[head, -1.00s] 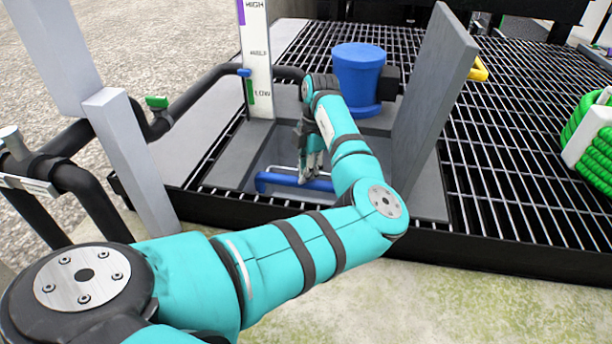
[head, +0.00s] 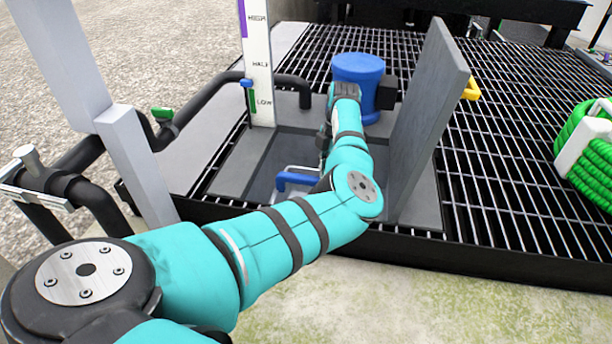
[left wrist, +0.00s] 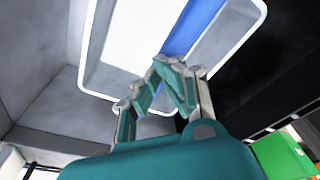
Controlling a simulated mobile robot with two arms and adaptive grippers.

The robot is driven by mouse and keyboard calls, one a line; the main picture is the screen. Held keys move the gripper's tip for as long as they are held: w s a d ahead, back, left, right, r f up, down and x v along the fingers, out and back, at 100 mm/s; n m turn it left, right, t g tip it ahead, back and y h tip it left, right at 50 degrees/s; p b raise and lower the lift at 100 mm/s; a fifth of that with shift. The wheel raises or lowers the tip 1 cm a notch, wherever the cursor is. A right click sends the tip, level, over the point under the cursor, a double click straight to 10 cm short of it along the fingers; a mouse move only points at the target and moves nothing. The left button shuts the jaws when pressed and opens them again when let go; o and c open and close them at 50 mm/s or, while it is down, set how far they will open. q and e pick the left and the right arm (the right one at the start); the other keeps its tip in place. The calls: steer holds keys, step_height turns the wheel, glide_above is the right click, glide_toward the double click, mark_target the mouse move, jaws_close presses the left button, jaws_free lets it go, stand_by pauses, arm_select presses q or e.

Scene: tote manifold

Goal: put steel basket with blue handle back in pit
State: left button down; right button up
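The steel basket shows mainly by its blue handle (head: 294,181) and pale wire frame, at the pit (head: 238,165) opening in the head view. The basket's body is mostly hidden behind my arm and the pit's front edge. In the left wrist view the blue handle (left wrist: 192,28) runs down to the fingertips, with a rounded pale frame around it. My left gripper (left wrist: 168,70) has its fingers drawn together at the handle and looks shut on it. In the head view this gripper is largely hidden by its own arm. My right gripper is not in view.
A grey raised lid (head: 432,115) stands upright along the pit's right side. A blue pump-like drum (head: 358,80) is behind the pit. A level post (head: 258,60) and black pipes (head: 195,100) stand left. A green hose coil (head: 590,145) lies on the grating at right.

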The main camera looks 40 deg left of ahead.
arm_select(q)
steer(key=shift+w+d+f, duration=0.15)
steer(key=shift+w+d, duration=0.15)
steer(key=shift+w, duration=0.2)
step_height(320, 180, up, 12)
steer(key=w+p, duration=0.2)
steer(key=shift+d, duration=0.3)
stand_by(0.4)
